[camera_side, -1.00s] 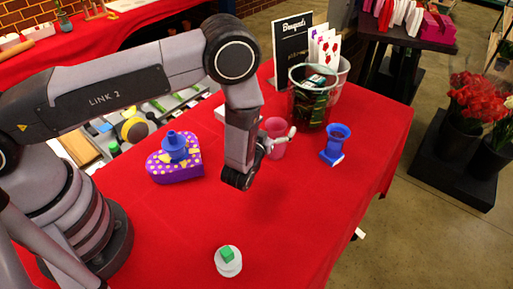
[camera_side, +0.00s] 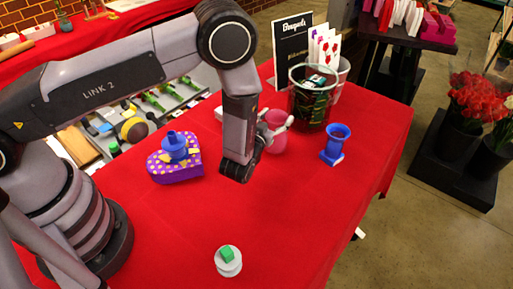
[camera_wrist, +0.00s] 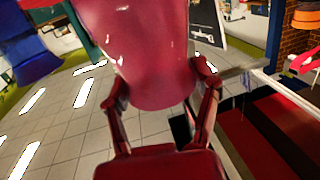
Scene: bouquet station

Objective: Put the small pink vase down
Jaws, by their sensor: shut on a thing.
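The small pink vase (camera_side: 277,145) is near the middle of the red table in the side view, in front of the dark glass container. My gripper (camera_side: 274,124) is shut around it, with a finger showing across its near side. The vase looks upright; I cannot tell whether its base touches the cloth. In the wrist view the pink vase (camera_wrist: 150,55) fills the upper middle, between the two fingers of my gripper (camera_wrist: 160,95).
A blue vase (camera_side: 336,146) stands to the right. A dark glass container (camera_side: 309,108) and a black sign (camera_side: 291,52) are behind. A purple heart box (camera_side: 176,171) bears a blue piece (camera_side: 174,143).

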